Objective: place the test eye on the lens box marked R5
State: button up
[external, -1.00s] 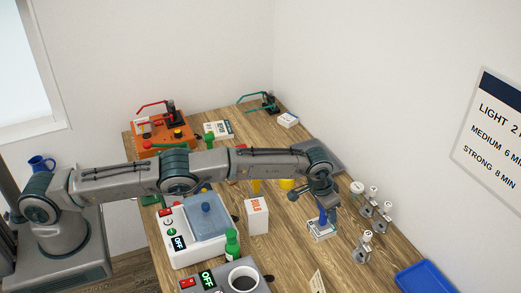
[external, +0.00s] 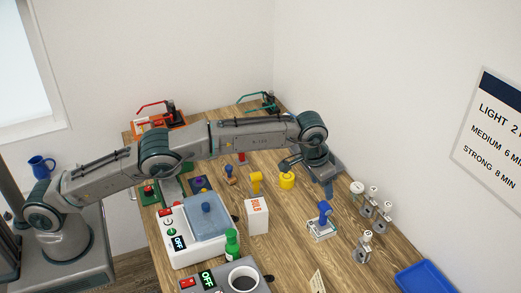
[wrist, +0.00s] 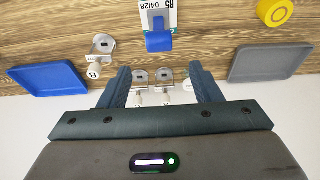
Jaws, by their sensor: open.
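The lens box marked R5 (wrist: 158,8) lies on the table; it also shows in the external view (external: 322,233). A blue-handled piece (external: 324,211) stands at the box and seems to rest on it; its blue handle (wrist: 159,41) covers the label's lower end in the wrist view. I cannot tell whether this is the test eye. My gripper (external: 328,191) is behind and above it, apart from it.
Another holder marked B (wrist: 101,47) stands left of the box in the wrist view. A blue tray (external: 425,279) and a grey tray (wrist: 270,64) flank the area. A white-and-red box (external: 257,216) and a yellow piece (external: 287,181) stand nearby.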

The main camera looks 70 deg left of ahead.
jog(key=s+a+r+n, duration=0.1)
jog(key=s+a+r, duration=1.4)
jog(key=s, duration=0.2)
jog(key=s+a+f, duration=0.1)
jog(key=s+f, duration=0.1)
jog(key=s, duration=0.8)
jog(key=s+a+f, duration=0.2)
jog(key=s, duration=0.9)
jog(key=s+a+f+m+t, duration=0.1)
jog(key=s+a+f, duration=0.1)
jog(key=s, duration=0.9)
jog(key=shift+s+f, duration=0.2)
jog(key=shift+f, duration=0.25)
